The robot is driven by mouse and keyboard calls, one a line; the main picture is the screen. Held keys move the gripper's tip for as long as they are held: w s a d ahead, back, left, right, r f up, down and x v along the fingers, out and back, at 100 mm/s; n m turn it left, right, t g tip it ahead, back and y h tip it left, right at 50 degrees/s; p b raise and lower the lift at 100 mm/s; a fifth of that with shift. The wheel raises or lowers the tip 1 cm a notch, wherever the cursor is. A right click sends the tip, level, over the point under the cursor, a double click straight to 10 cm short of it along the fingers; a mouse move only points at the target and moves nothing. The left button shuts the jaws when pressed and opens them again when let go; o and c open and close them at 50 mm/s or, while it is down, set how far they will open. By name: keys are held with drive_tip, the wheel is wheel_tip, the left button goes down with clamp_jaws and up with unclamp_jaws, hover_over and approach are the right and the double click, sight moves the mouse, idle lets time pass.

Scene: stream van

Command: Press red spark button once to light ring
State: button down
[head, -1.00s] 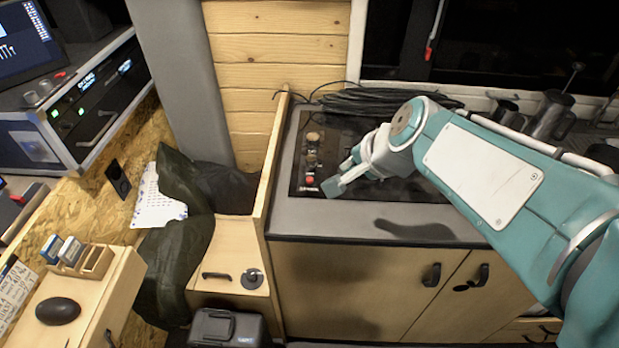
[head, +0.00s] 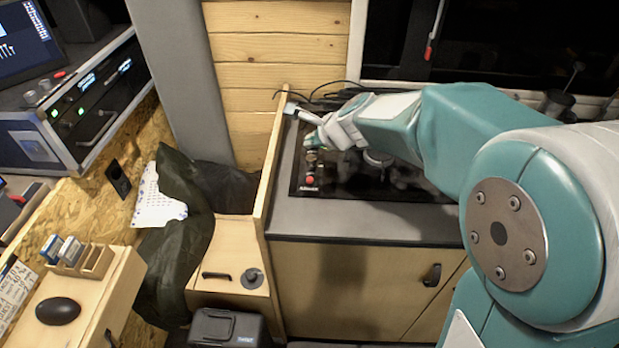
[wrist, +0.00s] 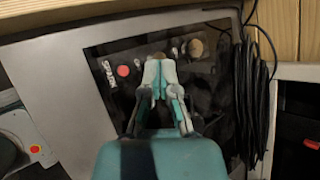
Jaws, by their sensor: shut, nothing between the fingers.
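The red spark button (head: 309,180) is a small round button on the front left of the black hob (head: 345,188). It also shows in the wrist view (wrist: 123,71), left of my fingers and uncovered. My gripper (head: 293,109) is shut and empty, up at the back left of the hob, apart from the button. In the wrist view my fingertips (wrist: 159,66) appear beside the row of knobs, between the button and the brown knob (wrist: 195,47). A burner ring (head: 378,158) shows partly below my arm. I see no flame; much of the hob is hidden.
A wooden partition (head: 268,185) stands along the counter's left side. Black coiled cable (wrist: 246,100) lies behind the hob, near the window. The grey counter strip (head: 360,220) in front of the hob is clear.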

sight(312, 180)
drive_tip(key=shift+f, duration=4.45)
drive_tip(key=shift+f, duration=0.1)
drive_tip(key=shift+f, duration=0.2)
drive_tip(key=shift+f, duration=0.45)
drive_tip(key=shift+r, duration=0.9)
drive_tip(key=shift+r, duration=2.5)
